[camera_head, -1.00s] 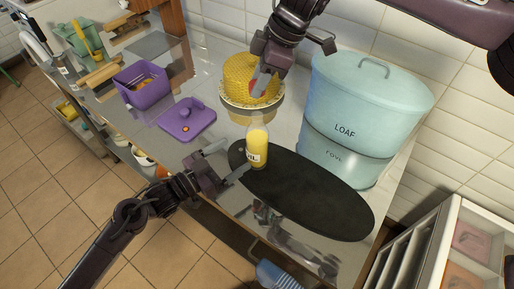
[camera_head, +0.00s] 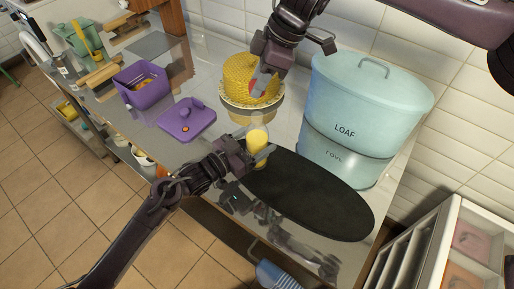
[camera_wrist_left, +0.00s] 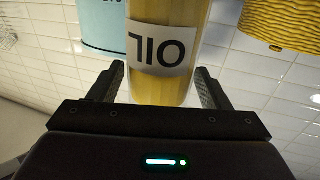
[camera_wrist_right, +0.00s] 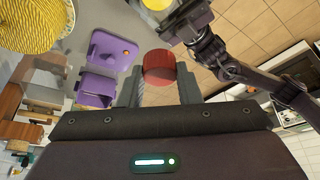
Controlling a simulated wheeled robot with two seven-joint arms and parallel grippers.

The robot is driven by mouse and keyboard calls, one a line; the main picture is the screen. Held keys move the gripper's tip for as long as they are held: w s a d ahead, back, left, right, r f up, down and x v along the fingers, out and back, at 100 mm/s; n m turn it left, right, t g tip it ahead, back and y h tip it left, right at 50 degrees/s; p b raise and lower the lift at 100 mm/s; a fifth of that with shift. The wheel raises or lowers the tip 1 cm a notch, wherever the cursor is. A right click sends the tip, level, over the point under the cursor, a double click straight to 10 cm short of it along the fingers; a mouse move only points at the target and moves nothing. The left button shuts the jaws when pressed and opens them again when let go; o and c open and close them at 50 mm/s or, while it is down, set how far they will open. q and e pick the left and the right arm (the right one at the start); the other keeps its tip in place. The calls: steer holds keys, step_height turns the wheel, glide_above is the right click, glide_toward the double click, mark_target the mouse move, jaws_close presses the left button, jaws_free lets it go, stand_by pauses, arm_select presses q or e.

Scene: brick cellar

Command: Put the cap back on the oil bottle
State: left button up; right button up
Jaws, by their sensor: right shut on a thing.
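The oil bottle (camera_head: 258,136), clear with yellow oil, stands upright by the left end of the black oval board. Its white label reading OIL (camera_wrist_left: 158,52) faces the left wrist camera. My left gripper (camera_head: 256,160) is open, with a finger on either side of the bottle's lower part and small gaps visible in the left wrist view. My right gripper (camera_head: 262,86) is shut on the red cap (camera_wrist_right: 159,67) and holds it above the counter, in front of the yellow basket. The bottle's base is partly hidden by my left gripper.
The black board (camera_head: 315,200) lies right of the bottle. A blue LOAF bin (camera_head: 365,100) stands behind it. The yellow woven basket (camera_head: 245,72), purple lid (camera_head: 187,122) and purple box (camera_head: 143,88) are to the left and back.

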arm_select(q)
steer(key=c, duration=1.2)
arm_select(e)
glide_above(252, 119)
steer(key=d, duration=0.2)
steer(key=shift+w+a+f, duration=0.1)
steer(key=shift+a+f, duration=0.05)
steer(key=shift+f, duration=2.35)
steer(key=shift+f, duration=0.85)
steer(key=shift+f, duration=0.55)
